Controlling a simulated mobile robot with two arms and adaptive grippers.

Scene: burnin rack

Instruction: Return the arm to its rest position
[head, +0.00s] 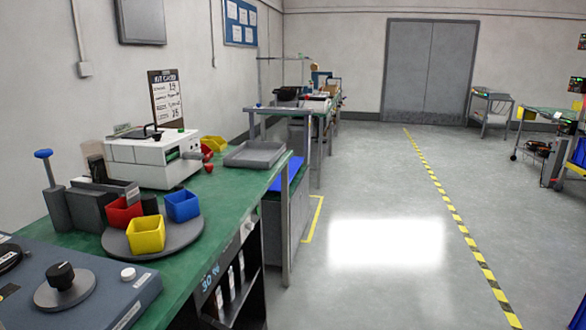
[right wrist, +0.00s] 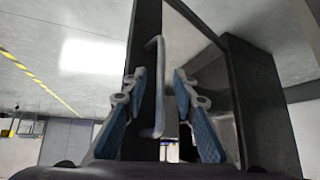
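My right gripper (right wrist: 160,78) shows in the right wrist view. Its two blue-padded fingers stand apart, so it is open. A pale grey bracket-shaped handle (right wrist: 156,95) appears in the gap between the fingers, in front of a dark upright panel (right wrist: 146,35). I cannot tell how far the handle is from the fingers; no finger is seen closed on it. Neither arm shows in the head view, and my left gripper is in no view.
A green workbench (head: 215,190) runs along the left, with a white machine (head: 155,157), a round tray (head: 188,236) of coloured bins and a blue-grey panel unit (head: 95,295). A black rack (head: 253,285) stands below its edge.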

